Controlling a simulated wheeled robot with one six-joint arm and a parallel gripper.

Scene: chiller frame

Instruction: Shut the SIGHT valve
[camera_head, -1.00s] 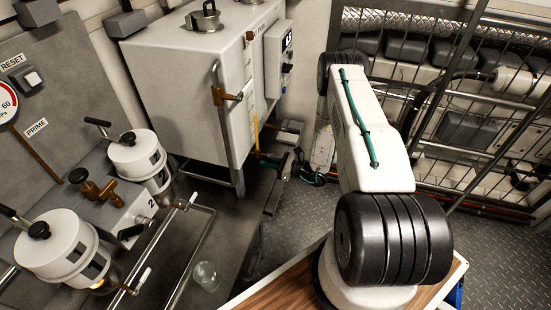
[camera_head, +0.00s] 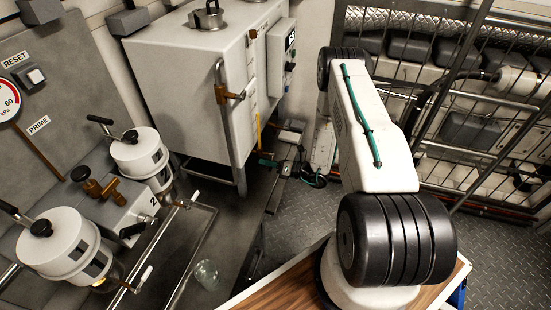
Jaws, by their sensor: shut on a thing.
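The white tank (camera_head: 185,90) stands at the back middle with an upright sight tube (camera_head: 258,130) on its right side. My gripper (camera_head: 276,168) is small and dark in this view, at the green handle and just right of the tank's lower corner. It appears shut on the handle. Its fingertips and the exact grip are partly hidden, and the handle's angle is hard to tell.
A brass valve (camera_head: 225,94) sits on the tank's front pipe. White canisters (camera_head: 138,152), a metal rail (camera_head: 190,255) and a glass jar (camera_head: 207,274) are at left. A barred rack (camera_head: 470,120) stands at right. Bare floor (camera_head: 310,208) shows between.

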